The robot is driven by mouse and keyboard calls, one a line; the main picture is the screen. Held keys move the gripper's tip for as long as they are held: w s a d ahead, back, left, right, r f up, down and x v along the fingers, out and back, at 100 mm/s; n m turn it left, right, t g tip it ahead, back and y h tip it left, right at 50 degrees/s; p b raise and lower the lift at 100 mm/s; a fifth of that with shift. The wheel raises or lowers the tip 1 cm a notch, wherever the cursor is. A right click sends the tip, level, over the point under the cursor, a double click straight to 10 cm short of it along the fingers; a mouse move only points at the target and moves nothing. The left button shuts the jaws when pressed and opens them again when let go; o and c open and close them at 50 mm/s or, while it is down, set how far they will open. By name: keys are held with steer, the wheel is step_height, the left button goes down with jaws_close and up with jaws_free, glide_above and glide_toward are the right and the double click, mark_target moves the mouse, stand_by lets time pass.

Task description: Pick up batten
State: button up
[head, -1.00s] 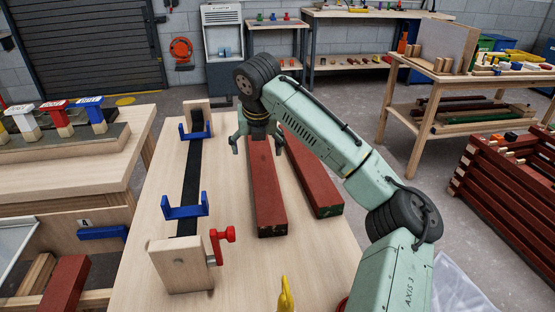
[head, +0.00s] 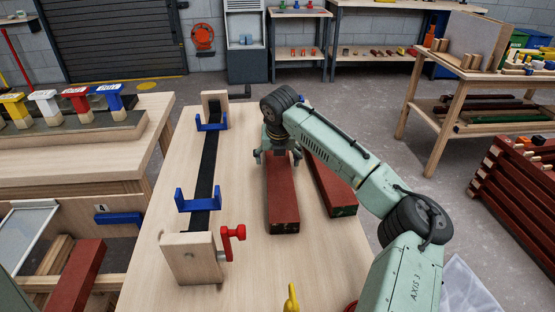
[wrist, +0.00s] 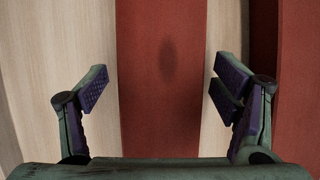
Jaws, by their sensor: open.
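Two red-painted battens lie side by side on the wooden bench in the head view, a left one (head: 283,200) and a right one (head: 333,189). My gripper (head: 277,157) is over the far part of the left batten. In the wrist view the open fingers (wrist: 160,92) stand either side of that batten (wrist: 160,60), with pale bench showing between it and each finger. A dark round shadow falls on the batten's face. The right batten (wrist: 300,75) shows at the right edge, beyond the right finger. Nothing is held.
On the bench (head: 250,270), a wooden clamp fixture with blue brackets (head: 198,203) and a red handle (head: 233,240) stands left of the battens. A yellow object (head: 291,299) lies near the front. A red batten stack (head: 510,185) is far right.

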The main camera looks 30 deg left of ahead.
steer(key=shift+w+a+f, duration=0.1)
steer(key=shift+w+f, duration=0.05)
steer(key=shift+f, duration=0.2)
steer(key=shift+c, duration=0.3)
steer(key=shift+r, duration=0.1)
jaws_close()
stand_by(0.5)
